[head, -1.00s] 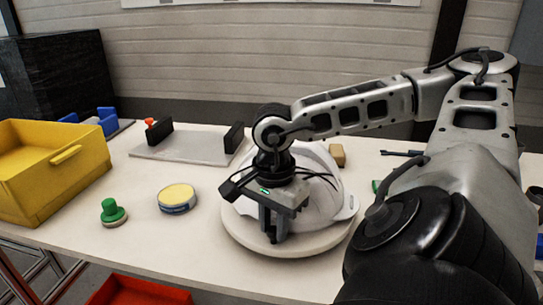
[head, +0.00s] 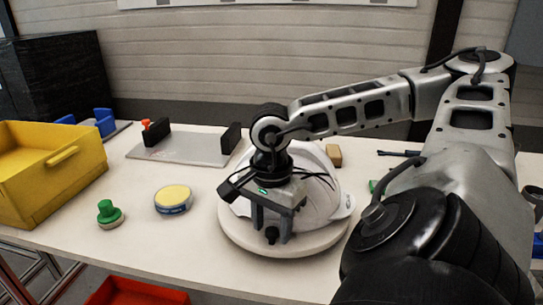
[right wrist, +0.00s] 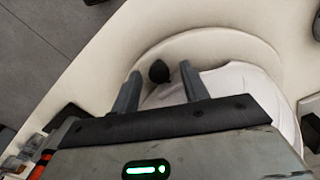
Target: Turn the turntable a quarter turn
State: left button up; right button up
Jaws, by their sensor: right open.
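The turntable (head: 311,244) is a round, pale disc on the table, with a white helmet shell (head: 318,203) resting on it. The disc's rim also shows in the right wrist view (right wrist: 225,42). My right gripper (head: 272,230) points down over the turntable's front left edge. Its two fingers are apart in the right wrist view (right wrist: 161,88). A small dark knob (right wrist: 159,71) shows between the fingertips, near the disc's edge. I cannot tell whether either finger touches it. The gripper body hides part of the shell. My left gripper is not in view.
A round tin with a yellow top (head: 174,199) and a green knobbed piece (head: 109,214) lie left of the turntable. A yellow bin (head: 50,180) stands far left. A grey plate with black uprights (head: 185,150) lies behind. A tan block (head: 334,155) is behind the shell.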

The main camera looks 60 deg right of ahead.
notch_tip(320, 180, up, 16)
jog(key=p, duration=0.2)
dwell(0.8)
